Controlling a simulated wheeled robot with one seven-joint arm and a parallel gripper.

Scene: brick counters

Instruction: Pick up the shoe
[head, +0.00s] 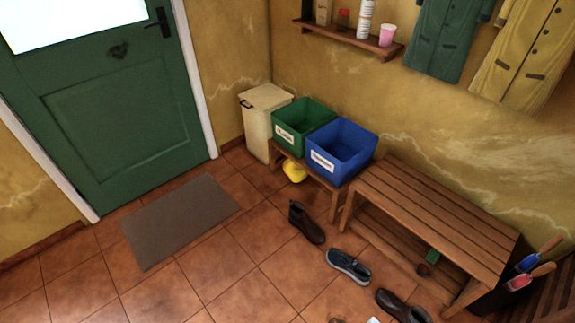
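Several pieces of footwear are on the tiled floor. A dark brown ankle boot (306,222) stands nearest the small stand. A dark blue lace-up shoe (347,265) with a pale sole edge lies to its lower right, in front of the bench. A dark brown low shoe (403,306) lies further right, close to the bottom edge. The frame does not show which one is meant by "the shoe". My gripper is not in view.
A slatted wooden bench (435,215) stands over a low slatted shelf. Left of it, a low stand bears a green bin (303,124) and a blue bin (341,151). A yellow object (294,171) is beneath. Clear floor lies around the grey mat (180,220).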

